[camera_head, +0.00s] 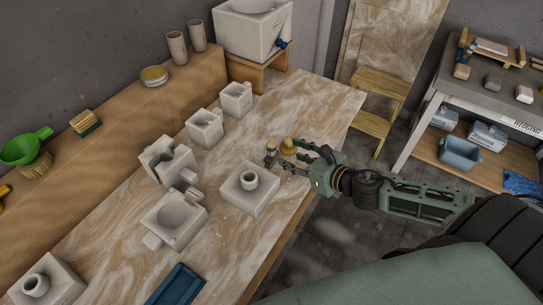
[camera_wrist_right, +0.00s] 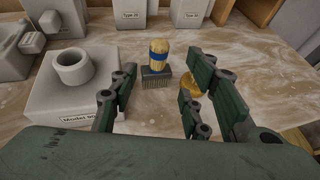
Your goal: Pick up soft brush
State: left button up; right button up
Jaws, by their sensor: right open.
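My right gripper (camera_head: 287,158) is open beside the brush. In the right wrist view its fingers (camera_wrist_right: 158,98) spread wide, and the brush stands beyond them, roughly between them and untouched. A golden-yellow round thing (camera_head: 289,145) stands close to the brush; in the wrist view it (camera_wrist_right: 190,96) is partly hidden by the right-hand finger. My left gripper is not in view.
A white block mould with a round collar (camera_head: 248,187) sits just left of the gripper. Several more white moulds (camera_head: 205,128) stand along the table. A blue tray (camera_head: 176,285) lies at the front. A wooden stool (camera_head: 376,105) is beyond the table's right edge.

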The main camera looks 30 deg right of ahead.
aim_at(274, 150)
jog(key=shift+p+x, duration=0.3)
jog(key=shift+x, duration=1)
jog(key=p+x, duration=0.1)
jog(key=x, duration=0.3)
jog(key=shift+w+a+r+p, duration=0.1)
jog(key=shift+w+a+p, duration=0.15)
jog(key=shift+p, duration=0.15)
jog(key=shift+w+a, duration=0.1)
jog(key=shift+w, duration=0.15)
jog(key=shift+f, duration=0.25)
jog(key=shift+s, duration=0.1)
grip_shut()
